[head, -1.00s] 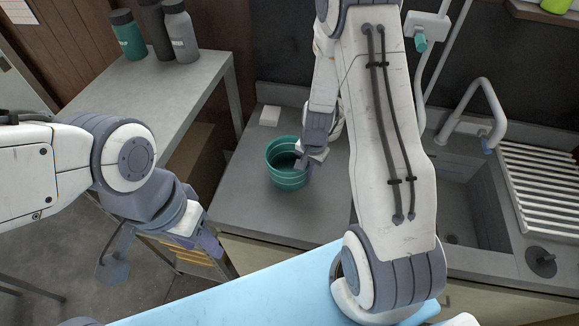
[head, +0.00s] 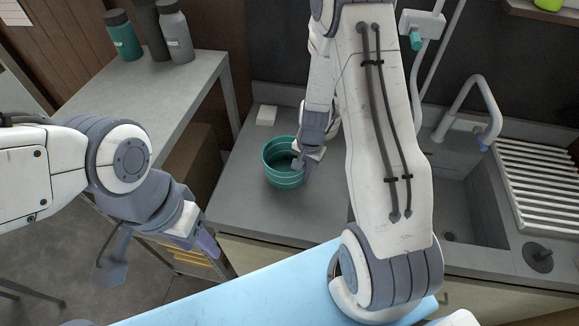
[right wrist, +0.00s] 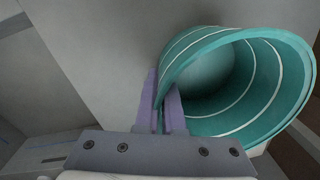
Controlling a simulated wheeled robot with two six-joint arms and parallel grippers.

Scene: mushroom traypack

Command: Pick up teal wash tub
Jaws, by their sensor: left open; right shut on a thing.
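The teal wash tub (head: 284,181) with thin white rings stands on the grey counter in the head view. My right gripper (head: 303,164) is at the tub's right rim, shut on its wall. In the right wrist view the right gripper's purple fingers (right wrist: 162,106) have one finger outside and one inside the wall of the tub (right wrist: 190,52). The tub looks empty inside. My left gripper (head: 205,245) is open and empty, low at the left, away from the tub; its fingers show only in part.
A sink (head: 455,205) with a faucet (head: 480,95) and a ribbed drain rack (head: 545,185) are at the right. Several bottles (head: 176,35) stand on the grey side table (head: 150,95). The counter in front of the tub is clear.

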